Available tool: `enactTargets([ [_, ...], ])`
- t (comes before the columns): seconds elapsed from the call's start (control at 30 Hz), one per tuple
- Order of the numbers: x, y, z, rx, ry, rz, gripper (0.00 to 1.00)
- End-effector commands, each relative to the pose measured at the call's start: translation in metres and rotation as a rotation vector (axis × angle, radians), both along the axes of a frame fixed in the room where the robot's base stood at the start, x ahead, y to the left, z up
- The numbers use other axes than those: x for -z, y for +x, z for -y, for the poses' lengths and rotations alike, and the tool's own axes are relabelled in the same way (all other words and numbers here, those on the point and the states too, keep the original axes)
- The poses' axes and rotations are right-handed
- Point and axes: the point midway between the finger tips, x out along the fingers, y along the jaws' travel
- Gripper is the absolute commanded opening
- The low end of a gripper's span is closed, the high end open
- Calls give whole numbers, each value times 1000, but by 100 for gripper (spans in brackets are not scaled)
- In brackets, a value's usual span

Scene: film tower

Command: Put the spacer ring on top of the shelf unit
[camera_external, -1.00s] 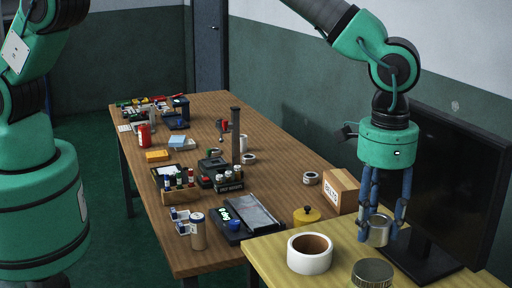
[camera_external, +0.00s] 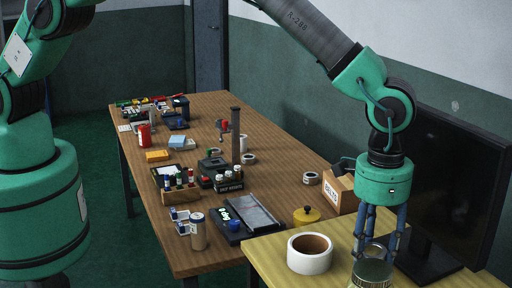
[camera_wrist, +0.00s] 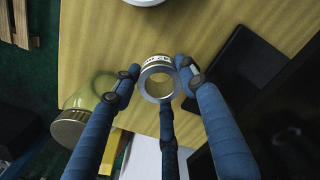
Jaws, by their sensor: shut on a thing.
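The spacer ring (camera_wrist: 158,62) is a short metallic ring with a pale label with dark print on its side. In the wrist view it sits between the blue fingers of my gripper (camera_wrist: 157,82), which is shut on it. In the external view my gripper (camera_external: 377,245) points down over the yellow table, low and just behind or above a glass jar. The ring (camera_external: 376,249) shows there between the fingers, partly hidden. I cannot make out a shelf unit in either view.
The jar with a metal lid (camera_external: 372,272) is close to the fingers; it also shows in the wrist view (camera_wrist: 70,127). A white tape roll (camera_external: 310,262) is left of my gripper. A black monitor (camera_external: 450,190) stands at right. The wooden table (camera_external: 210,255) is crowded.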

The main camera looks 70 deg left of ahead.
Motion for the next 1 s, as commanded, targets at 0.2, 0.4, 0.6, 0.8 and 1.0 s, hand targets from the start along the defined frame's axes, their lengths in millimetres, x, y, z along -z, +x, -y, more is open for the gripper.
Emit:
enactTargets([
  [0.2,24,0,0,0,2,-1,12],
  [0.4,32,0,0,0,0,0,12],
  [0.6,32,0,0,0,0,0,12],
  [0.8,36,0,0,0,0,-1,48],
  [1.0,35,0,0,0,0,-1,61],
])
